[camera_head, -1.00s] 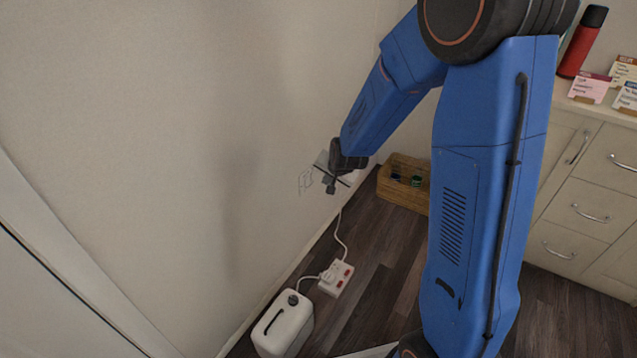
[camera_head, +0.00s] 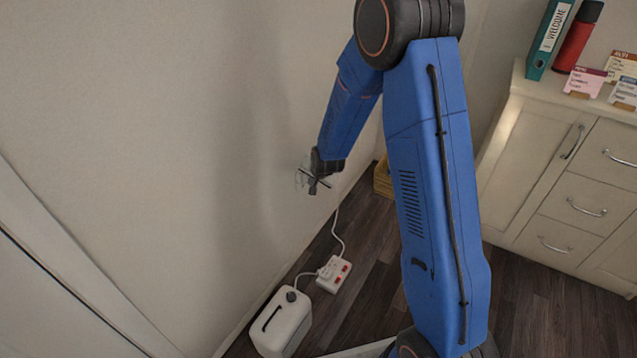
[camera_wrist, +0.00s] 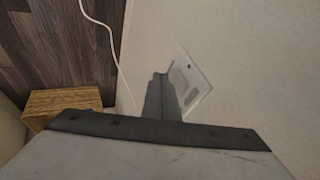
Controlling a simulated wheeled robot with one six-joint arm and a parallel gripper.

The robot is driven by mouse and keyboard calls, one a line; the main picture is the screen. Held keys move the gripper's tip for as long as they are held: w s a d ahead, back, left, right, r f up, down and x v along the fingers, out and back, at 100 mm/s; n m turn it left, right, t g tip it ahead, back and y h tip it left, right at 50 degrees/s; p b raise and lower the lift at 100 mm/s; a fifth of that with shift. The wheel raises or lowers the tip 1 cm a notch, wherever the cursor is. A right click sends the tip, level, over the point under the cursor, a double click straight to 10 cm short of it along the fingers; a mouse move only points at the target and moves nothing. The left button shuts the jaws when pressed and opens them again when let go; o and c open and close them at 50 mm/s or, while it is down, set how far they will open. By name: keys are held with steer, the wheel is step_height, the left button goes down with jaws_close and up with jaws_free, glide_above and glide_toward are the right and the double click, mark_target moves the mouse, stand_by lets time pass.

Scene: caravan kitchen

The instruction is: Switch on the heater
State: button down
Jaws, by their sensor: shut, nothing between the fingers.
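A pale plate with a grey inset (camera_wrist: 186,90) is on the wall in the wrist view; it looks like a wall switch or socket. My gripper (camera_wrist: 158,92) is shut and empty, its fingers overlapping the plate's left part in that view. I cannot tell whether they touch it. In the head view my gripper (camera_head: 314,188) is close to the wall and hides most of the plate. A white power strip with red switches (camera_head: 334,274) lies on the floor, with a white cable running up the wall. No heater is clearly identifiable.
A white canister-like box with a dark handle (camera_head: 281,324) stands on the floor by the wall. A cream drawer cabinet (camera_head: 572,190) stands on the right.

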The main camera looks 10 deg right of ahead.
steer(key=shift+w+a, duration=0.4)
steer(key=shift+a, duration=0.05)
steer(key=shift+f, duration=0.1)
steer(key=shift+w+a, duration=0.15)
steer(key=shift+r, duration=0.8)
